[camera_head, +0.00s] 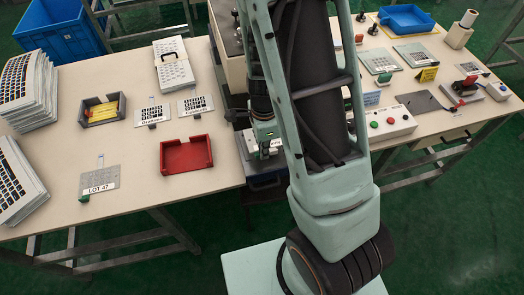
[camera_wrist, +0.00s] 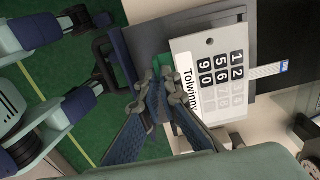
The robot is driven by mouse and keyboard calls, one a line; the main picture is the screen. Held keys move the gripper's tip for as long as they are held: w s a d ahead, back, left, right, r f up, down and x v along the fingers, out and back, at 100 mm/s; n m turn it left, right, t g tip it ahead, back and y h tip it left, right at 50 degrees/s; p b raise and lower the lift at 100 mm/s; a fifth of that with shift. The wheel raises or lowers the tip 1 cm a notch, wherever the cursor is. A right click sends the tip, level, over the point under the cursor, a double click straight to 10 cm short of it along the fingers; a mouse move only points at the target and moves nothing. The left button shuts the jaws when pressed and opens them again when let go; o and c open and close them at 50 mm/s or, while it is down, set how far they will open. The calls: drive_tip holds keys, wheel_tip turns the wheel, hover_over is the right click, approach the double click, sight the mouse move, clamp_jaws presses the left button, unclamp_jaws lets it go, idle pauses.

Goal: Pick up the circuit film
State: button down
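A grey film labelled LOT 47 (camera_head: 100,181) lies flat on the left table, with a green tab at its lower left and a narrow tail at its top. My gripper (camera_head: 266,146) is well to its right, over the gap between the tables. In the wrist view my gripper (camera_wrist: 164,88) has its fingertips close together at a green tab on the edge of a white keypad film (camera_wrist: 207,75). That film has black digit keys, a name label and a pale tail. The fingers hide part of the tab, so I cannot tell whether they grip it.
The left table (camera_head: 125,85) holds a red tray (camera_head: 187,170), a grey tray (camera_head: 86,119) with a yellow piece, two small keypad films (camera_head: 195,105) and sheet stacks (camera_head: 22,92). A button box (camera_head: 390,122) stands on the right table.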

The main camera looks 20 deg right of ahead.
drive_tip(key=s+r+b, duration=0.1)
drive_tip(key=s+r, duration=0.5)
drive_tip(key=s, duration=0.2)
drive_tip(key=shift+s+a+r+b, duration=0.1)
drive_tip(key=shift+s+b, duration=0.1)
drive_tip(key=shift+b, duration=0.5)
